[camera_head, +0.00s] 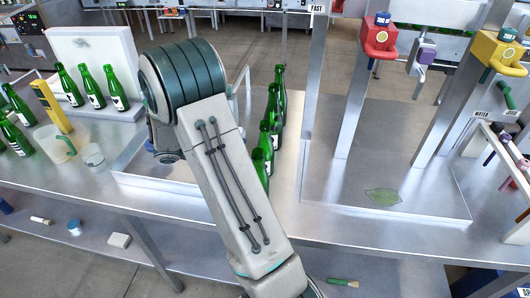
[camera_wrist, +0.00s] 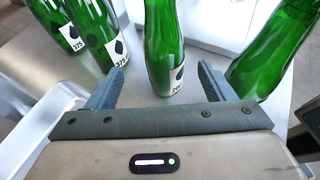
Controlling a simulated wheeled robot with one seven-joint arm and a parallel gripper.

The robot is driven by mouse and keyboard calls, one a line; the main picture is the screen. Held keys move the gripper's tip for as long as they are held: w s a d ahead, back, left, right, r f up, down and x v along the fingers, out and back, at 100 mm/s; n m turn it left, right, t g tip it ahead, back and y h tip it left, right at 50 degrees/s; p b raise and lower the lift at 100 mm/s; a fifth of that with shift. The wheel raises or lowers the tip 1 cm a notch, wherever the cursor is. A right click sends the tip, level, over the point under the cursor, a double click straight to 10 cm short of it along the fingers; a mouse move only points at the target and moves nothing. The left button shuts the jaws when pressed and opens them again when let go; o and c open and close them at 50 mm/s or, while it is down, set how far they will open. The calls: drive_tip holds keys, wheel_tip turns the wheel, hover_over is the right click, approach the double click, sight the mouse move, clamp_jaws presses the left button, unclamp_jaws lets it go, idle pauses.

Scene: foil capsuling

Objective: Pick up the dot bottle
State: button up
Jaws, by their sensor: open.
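My gripper (camera_wrist: 163,72) is open in the wrist view, with its two fingers apart and nothing held. A green bottle (camera_wrist: 163,45) stands upright just beyond and between the fingertips, apart from both. Its white label bears a dark mark, partly turned away, so I cannot tell whether it is the dot bottle. Two green bottles with "375" labels and dark drop-like marks stand to the left, the nearer one (camera_wrist: 98,35) close to the left finger. Another green bottle (camera_wrist: 272,50) leans in view at the right, its label not seen. In the head view my arm hides the gripper.
In the head view, several green bottles (camera_head: 90,88) stand at the left by a white box (camera_head: 95,45), a yellow object (camera_head: 52,107) and a clear jug (camera_head: 55,145). A row of green bottles (camera_head: 270,120) stands right of my arm. The right tabletop (camera_head: 330,180) is mostly clear.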

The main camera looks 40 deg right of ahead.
sight(270, 154)
drive_tip(key=x, duration=0.4)
drive_tip(key=shift+s+d+p, duration=0.1)
drive_tip(key=shift+d+p, duration=0.05)
drive_tip(key=shift+p, duration=0.15)
drive_tip(key=p+x, duration=0.1)
drive_tip(key=x, duration=0.3)
drive_tip(key=shift+s+f+p, duration=0.1)
drive_tip(key=shift+s+p, duration=0.2)
drive_tip(key=shift+p, duration=0.05)
drive_tip(key=shift+s+d+f, duration=0.1)
drive_tip(key=shift+d+f, duration=0.15)
drive_tip(key=shift+d, duration=0.2)
drive_tip(key=c, duration=1.2)
